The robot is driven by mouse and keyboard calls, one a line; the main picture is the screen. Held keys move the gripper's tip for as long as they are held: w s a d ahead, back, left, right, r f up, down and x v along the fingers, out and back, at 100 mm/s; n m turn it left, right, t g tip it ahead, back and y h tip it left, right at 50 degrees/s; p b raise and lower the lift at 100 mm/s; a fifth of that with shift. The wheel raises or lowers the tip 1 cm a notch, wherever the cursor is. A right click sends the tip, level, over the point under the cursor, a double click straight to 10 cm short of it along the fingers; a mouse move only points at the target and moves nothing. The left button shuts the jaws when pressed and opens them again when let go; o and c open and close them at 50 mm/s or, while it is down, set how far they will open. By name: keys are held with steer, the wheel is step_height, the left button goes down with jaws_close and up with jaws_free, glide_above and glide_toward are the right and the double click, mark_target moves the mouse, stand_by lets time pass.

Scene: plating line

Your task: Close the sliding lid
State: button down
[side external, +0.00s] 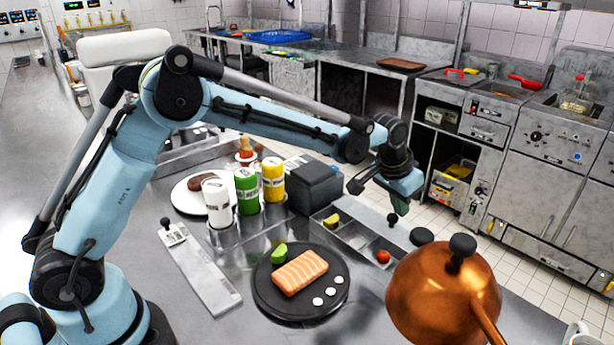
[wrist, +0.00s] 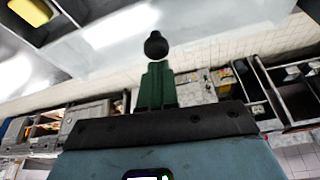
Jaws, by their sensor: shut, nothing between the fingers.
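A metal tray with compartments (side external: 349,232) stands behind the black plate, with its top partly uncovered. A yellow wedge (side external: 331,220) and a red tomato (side external: 383,256) show in it. A small black knob (side external: 392,219) stands at the tray's far side, apparently on the sliding lid; the lid's outline is hard to make out. My gripper (side external: 401,207) is just above and beside this knob, with its green fingers shut and empty. In the wrist view a black knob (wrist: 155,45) is just beyond the fingertips (wrist: 157,66). I cannot tell whether they touch.
A copper pot (side external: 440,290) stands close by at the front right, near a dark round disc (side external: 421,236). A black plate with salmon (side external: 300,272), bottles (side external: 246,190), a dark box (side external: 315,188) and a flat metal strip with a knob (side external: 205,275) lie to the left.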

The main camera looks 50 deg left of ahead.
mark_target(391, 232)
steer(key=s, duration=0.8)
steer(key=shift+w, duration=0.1)
steer(key=w, duration=0.3)
steer(key=w+r, duration=0.1)
steer(key=shift+w+d, duration=0.35)
steer(key=shift+w, duration=0.05)
steer(key=d+v, duration=0.1)
steer(key=v, duration=0.9)
steer(key=s+a+f+n+t, duration=0.1)
steer(key=s+a, duration=0.5)
steer(key=s, duration=0.3)
steer(key=s+a+f+t, duration=0.2)
steer(key=s+a, duration=0.4)
steer(key=s, duration=0.4)
steer(key=shift+s+n+y, duration=0.25)
steer(key=shift+n+y, duration=0.05)
steer(key=shift+n, duration=0.1)
steer(key=shift+f, duration=0.1)
